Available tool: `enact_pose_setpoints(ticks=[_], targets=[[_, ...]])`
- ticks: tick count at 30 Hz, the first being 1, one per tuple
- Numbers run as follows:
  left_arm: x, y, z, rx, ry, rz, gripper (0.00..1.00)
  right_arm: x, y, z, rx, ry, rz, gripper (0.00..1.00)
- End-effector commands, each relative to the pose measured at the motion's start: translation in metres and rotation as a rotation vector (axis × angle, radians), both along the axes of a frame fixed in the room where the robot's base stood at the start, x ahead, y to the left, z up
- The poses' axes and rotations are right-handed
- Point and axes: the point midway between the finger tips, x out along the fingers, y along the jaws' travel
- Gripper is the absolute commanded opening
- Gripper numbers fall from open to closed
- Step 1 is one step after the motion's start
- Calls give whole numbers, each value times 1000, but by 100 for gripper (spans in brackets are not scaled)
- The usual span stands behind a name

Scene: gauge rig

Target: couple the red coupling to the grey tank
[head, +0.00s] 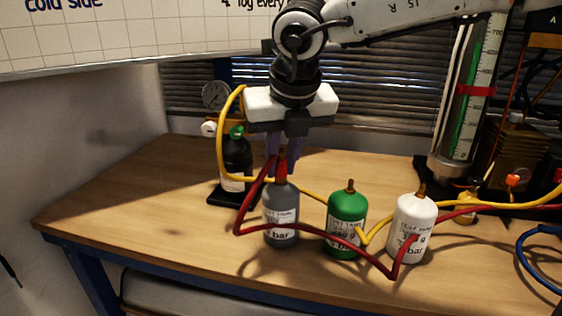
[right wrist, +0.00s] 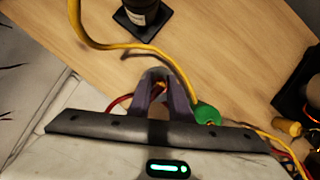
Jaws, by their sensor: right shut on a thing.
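The grey tank (head: 281,215) stands upright on the table, at the left of a row of three tanks. The red coupling (head: 282,164) is at the top of this tank, with the red hose (head: 241,220) running from it. My right gripper (head: 283,161) points down over the tank and is shut on the coupling. The tank's own fitting is hidden, so I cannot tell whether the coupling is seated on it. In the right wrist view, the fingers (right wrist: 162,92) close over the grey tank's top (right wrist: 156,73). My left gripper is not in view.
A green tank (head: 347,222) and a white tank (head: 410,228) stand to the right, with hoses across them. A black bottle (head: 236,158) on a stand, with a yellow hose (head: 221,130) and gauge (head: 215,95), is behind left. The table's left part is clear.

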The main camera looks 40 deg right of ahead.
Motion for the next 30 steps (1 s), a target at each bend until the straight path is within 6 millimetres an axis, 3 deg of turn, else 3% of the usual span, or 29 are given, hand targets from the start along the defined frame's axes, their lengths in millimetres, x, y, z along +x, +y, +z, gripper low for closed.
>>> enact_pose_setpoints(ticks=[21,22,24,30], targets=[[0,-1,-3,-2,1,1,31,-1,0,-1,0,4,0,0],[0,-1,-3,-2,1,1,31,-1,0,-1,0,4,0,20],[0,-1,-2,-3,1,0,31,-1,0,-1,0,4,0,30],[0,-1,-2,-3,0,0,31,0,0,0,0,2,0,30]])
